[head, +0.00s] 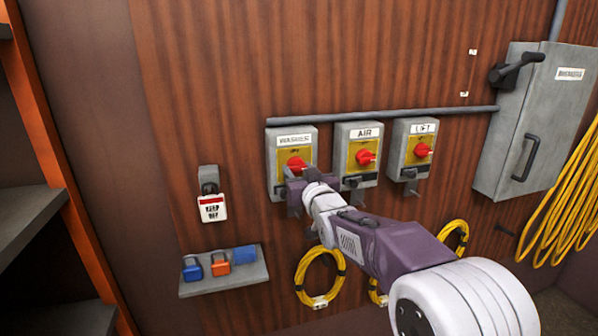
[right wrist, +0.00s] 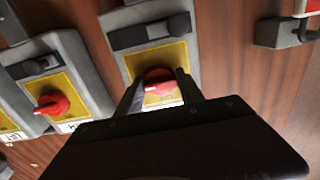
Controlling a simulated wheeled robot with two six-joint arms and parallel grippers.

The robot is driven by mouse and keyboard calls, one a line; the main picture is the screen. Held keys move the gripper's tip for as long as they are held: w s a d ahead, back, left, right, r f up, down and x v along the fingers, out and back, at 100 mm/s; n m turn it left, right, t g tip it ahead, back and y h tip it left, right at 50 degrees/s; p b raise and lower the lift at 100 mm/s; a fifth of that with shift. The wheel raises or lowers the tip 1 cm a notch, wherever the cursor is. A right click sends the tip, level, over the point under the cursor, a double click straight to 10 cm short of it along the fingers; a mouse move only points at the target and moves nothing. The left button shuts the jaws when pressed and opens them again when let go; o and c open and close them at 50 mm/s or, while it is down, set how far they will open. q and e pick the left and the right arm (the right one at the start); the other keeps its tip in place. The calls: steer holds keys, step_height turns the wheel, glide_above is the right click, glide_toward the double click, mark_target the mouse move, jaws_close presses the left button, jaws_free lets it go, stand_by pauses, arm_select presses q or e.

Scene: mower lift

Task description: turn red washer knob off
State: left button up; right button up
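The red washer knob (head: 295,164) sits on a yellow plate on the grey box labelled WASHER (head: 307,139), the leftmost of three boxes on the wood wall. My right gripper (head: 291,179) is at the lower part of this box, just below and in front of the knob. In the right wrist view the washer knob (right wrist: 158,82) lies between the two fingertips of my right gripper (right wrist: 160,86). The fingers are apart, one on each side of the knob, with small gaps visible. Contact is hard to tell. My left gripper is not in view.
The AIR box (head: 340,150) and LIFT box (head: 399,150) stand to the right with red knobs. A small tagged lock (head: 211,206) hangs at left above a padlock shelf (head: 225,284). Yellow cable coils (head: 320,275) hang below; a grey cabinet (head: 545,110) is far right.

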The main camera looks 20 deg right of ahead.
steer(key=shift+f+n+b, duration=0.2)
steer(key=shift+n+b, duration=0.5)
steer(key=shift+b, duration=0.15)
steer(key=n+b, duration=0.6)
steer(key=n, duration=0.1)
steer(key=shift+d, duration=0.1)
steer(key=shift+r+n+b, duration=0.1)
steer(key=shift+n+b, duration=0.35)
steer(key=shift+n, duration=0.55)
steer(key=n, duration=0.2)
steer(key=shift+n+b, duration=0.3)
steer(key=shift+b, duration=0.1)
steer(key=n, duration=0.4)
steer(key=shift+r+n+b, duration=0.15)
steer(key=shift+n+b, duration=0.15)
steer(key=shift+n, duration=0.1)
steer(key=o, duration=1.3)
